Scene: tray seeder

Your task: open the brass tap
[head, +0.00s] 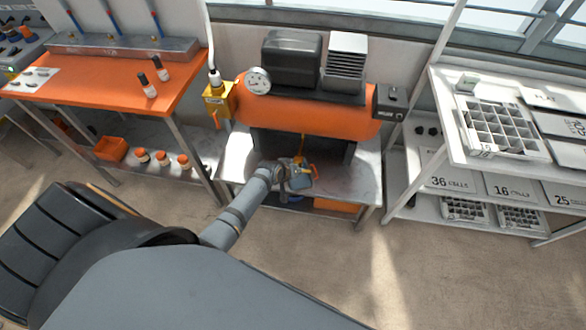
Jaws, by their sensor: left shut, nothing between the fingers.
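A small brass-coloured tap (300,160) hangs under the orange air tank (310,118). An orange piece, which looks like its handle, shows right beside my gripper. My left gripper (304,179) is shut and empty, just in front of and below the tap. It hides part of the tap, and I cannot tell whether the two touch. Whether the tap is open or closed is too small to tell. My right gripper is out of view.
The tank stands on a metal bench (368,180). A yellow valve block (218,100) with an orange lever hangs left of the tank. An orange-topped table (110,92) stands left, a white shelf rack (450,150) right. The floor in front is clear.

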